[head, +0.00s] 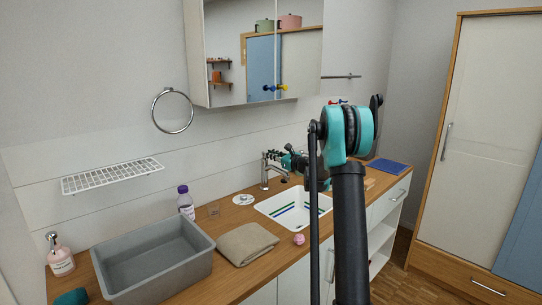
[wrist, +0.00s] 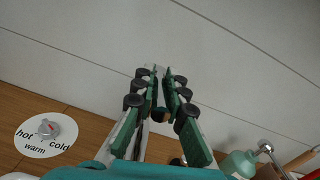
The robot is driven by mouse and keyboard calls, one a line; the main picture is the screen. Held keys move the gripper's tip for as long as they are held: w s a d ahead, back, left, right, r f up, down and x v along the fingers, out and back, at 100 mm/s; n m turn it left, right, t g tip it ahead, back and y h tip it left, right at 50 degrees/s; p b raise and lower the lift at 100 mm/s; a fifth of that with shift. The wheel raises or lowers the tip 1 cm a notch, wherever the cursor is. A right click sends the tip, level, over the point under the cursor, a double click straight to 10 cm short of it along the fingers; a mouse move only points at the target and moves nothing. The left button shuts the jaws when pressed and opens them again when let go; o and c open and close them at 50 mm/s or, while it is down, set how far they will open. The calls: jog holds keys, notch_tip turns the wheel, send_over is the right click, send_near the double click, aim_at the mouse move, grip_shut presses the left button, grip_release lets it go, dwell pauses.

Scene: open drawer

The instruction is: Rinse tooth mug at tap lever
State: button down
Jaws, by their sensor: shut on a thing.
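The chrome tap (head: 265,174) stands upright at the back of the white sink (head: 262,207). My gripper (head: 271,154) reaches it from the right, with its fingertips at the tap's top. In the wrist view my gripper (wrist: 160,78) has its two green-padded fingers nearly together on a small pale metal piece, which looks like the tap lever; the fingers largely hide it.
A hot-warm-cold dial (wrist: 47,132) lies left of the tap. A purple-capped bottle (head: 185,204), grey basin (head: 202,258), folded towel (head: 246,244) and pink soap bottle (head: 60,258) occupy the left counter. A pink ball (head: 299,239) sits at the front edge. A mirror cabinet (head: 232,104) hangs above.

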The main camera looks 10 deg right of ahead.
jog(key=shift+d, duration=0.1)
jog(key=shift+w+d+n+g+y, duration=0.15)
jog(key=shift+n+g+y, duration=0.2)
jog(key=shift+y, duration=0.1)
jog(key=shift+w+d+n+g+y, duration=0.1)
jog(key=shift+w+n+g+y, duration=0.05)
jog(key=shift+n+g+y, duration=0.25)
jog(key=shift+w+d+n+g+y, duration=0.15)
jog(key=shift+n+g+y, duration=0.8)
jog(key=shift+g, duration=0.1)
jog(key=c, duration=1.6)
grip_release()
jog(key=shift+o, duration=0.2)
jog(key=v, duration=1.2)
jog(key=shift+d, duration=0.1)
